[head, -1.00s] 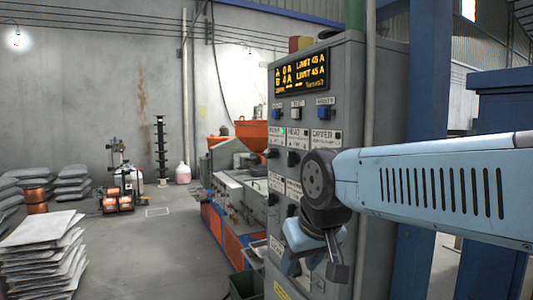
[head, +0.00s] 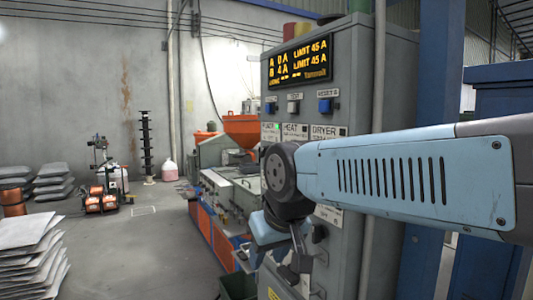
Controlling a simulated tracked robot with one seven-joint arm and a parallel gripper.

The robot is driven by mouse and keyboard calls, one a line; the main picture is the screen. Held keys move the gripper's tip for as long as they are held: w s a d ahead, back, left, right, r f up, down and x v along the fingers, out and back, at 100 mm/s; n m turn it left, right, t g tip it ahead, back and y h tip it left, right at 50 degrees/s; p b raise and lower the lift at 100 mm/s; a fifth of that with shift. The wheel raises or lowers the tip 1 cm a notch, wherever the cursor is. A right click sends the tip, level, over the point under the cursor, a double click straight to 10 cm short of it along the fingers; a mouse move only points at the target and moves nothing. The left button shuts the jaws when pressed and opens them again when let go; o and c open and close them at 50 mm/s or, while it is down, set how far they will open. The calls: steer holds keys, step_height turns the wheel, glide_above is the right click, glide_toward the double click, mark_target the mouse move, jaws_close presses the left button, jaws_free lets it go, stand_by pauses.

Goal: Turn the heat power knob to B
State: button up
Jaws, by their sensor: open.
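The grey control cabinet (head: 395,80) stands right of centre. The HEAT label (head: 296,131) shows on its front, between the label with a green light and the DRYER label (head: 325,132). The knob below HEAT is hidden behind my arm's wrist joint, so its setting cannot be seen. The lit display (head: 299,62) reads A 0 A and B 4 A, each with LIMIT 45 A. My gripper (head: 291,268) hangs below the wrist in front of the cabinet's lower front, pointing down. It is open, with nothing visible in it, and appears apart from the panel.
Blue, white and blue switches sit below the display, among them a blue one (head: 325,105). An orange and grey machine (head: 225,190) stands left of the cabinet, with a dark bin (head: 238,286) at its near end. The floor between is open.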

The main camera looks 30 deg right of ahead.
steer(key=w+d+r+n+g+h, duration=0.55)
steer(key=w+d+n+h, duration=0.3)
steer(key=w+n, duration=0.2)
steer(key=w+a+r+n+h, duration=0.2)
steer(key=w+r+n+h, duration=0.25)
steer(key=w, duration=0.25)
steer(key=w+a+r+n+h, duration=0.25)
steer(key=w+r+h, duration=0.25)
steer(key=w, duration=0.3)
steer(key=d, duration=1.4)
steer(key=shift+d+f+n, duration=0.2)
steer(key=shift+f+n, duration=0.05)
steer(key=shift+n, duration=0.2)
steer(key=shift+w+t, duration=0.1)
steer(key=shift+t, duration=0.15)
jaws_close()
